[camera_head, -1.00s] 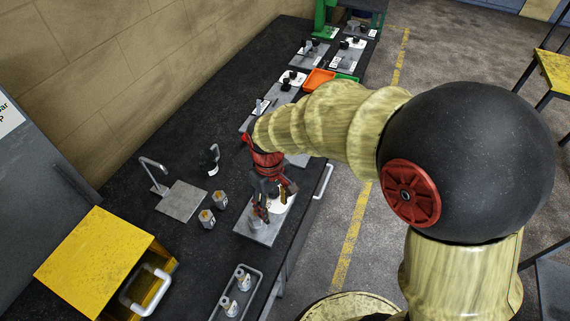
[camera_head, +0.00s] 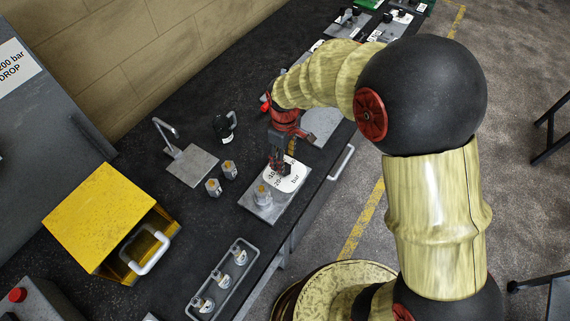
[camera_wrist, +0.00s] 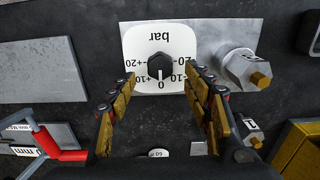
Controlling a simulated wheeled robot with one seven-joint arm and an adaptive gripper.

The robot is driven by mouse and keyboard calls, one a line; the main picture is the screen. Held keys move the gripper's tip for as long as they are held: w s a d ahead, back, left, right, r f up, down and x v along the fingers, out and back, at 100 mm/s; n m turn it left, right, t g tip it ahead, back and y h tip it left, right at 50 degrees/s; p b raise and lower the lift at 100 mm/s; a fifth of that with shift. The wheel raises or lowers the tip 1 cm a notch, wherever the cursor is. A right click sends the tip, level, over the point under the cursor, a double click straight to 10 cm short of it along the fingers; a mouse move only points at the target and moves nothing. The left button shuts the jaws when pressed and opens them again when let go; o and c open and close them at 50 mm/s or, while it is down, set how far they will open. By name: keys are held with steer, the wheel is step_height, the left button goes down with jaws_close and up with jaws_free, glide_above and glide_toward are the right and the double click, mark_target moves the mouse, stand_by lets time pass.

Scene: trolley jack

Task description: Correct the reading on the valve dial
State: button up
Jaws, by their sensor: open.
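The valve dial is a white rounded plate (camera_wrist: 140,42) marked 0, 10, 20 and "bar", upside down in the wrist view; it also shows in the head view (camera_head: 292,180). A black round knob (camera_wrist: 159,66) sits at its middle, with a light mark seemingly towards the 0. My gripper (camera_wrist: 157,76) is open, its fingers left and right of the knob in the picture and apart from it. In the head view my gripper (camera_head: 280,166) is over the dial and hides the knob. A grey valve fitting with a brass end (camera_wrist: 240,66) stands beside the dial on the same metal plate.
Two small grey blocks (camera_head: 221,178) and a black-handled item (camera_head: 224,127) stand left of the dial plate. A tray with several fittings (camera_head: 222,281) lies nearer. A yellow box (camera_head: 98,215) is at left. Dark bench surface lies free between them.

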steer(key=shift+f, duration=2.15)
steer(key=c, duration=1.2)
steer(key=shift+o, duration=0.2)
